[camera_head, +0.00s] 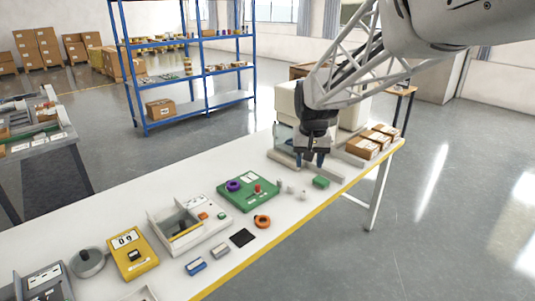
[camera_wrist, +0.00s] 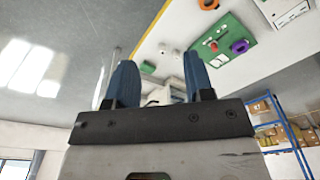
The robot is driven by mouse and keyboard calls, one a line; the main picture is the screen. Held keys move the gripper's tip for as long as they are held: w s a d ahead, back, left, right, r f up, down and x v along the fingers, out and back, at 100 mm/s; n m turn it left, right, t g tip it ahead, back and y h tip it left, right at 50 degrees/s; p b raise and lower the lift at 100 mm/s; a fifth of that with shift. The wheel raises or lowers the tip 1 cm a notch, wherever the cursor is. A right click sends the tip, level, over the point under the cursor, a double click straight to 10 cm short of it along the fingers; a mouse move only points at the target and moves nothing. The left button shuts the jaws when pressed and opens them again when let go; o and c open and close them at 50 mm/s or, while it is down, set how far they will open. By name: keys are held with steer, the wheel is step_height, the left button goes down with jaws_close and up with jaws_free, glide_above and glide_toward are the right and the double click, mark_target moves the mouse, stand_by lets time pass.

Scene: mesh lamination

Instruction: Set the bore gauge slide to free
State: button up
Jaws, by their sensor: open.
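No part is plainly labelled as the bore gauge or its slide, so I cannot tell which it is or how it is set. A green board (camera_head: 235,201) carries a purple ring (camera_head: 233,186), a red knob (camera_head: 257,188) and a white label. It also shows in the wrist view (camera_wrist: 232,29). A yellow unit (camera_head: 141,268) has a display with digits and a black part. A grey panel (camera_head: 45,280) is cut off at the lower left. My gripper (camera_head: 309,162) is open and empty, above the table's far part, right of the green board. Its blue fingers show in the wrist view (camera_wrist: 160,82).
A white tray (camera_head: 208,242), an orange ring (camera_head: 262,222), a black square (camera_head: 242,238), a blue block (camera_head: 196,266) and a small green block (camera_head: 321,182) lie on the white table (camera_head: 310,222). Brown boxes (camera_head: 362,148) stand at its far right end, with a pale machine behind my gripper.

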steer(key=w+a+f, duration=0.4)
steer(key=w, duration=0.3)
steer(key=w+a+f, duration=0.3)
steer(key=w+f, duration=0.1)
steer(key=w, duration=0.3)
steer(key=g, duration=0.1)
glide_above(258, 185)
step_height(258, 185, down, 13)
steer(key=shift+f, duration=0.1)
steer(key=shift+f, duration=0.15)
steer(key=shift+f, duration=3.75)
steer(key=shift+s, duration=0.1)
jaws_close()
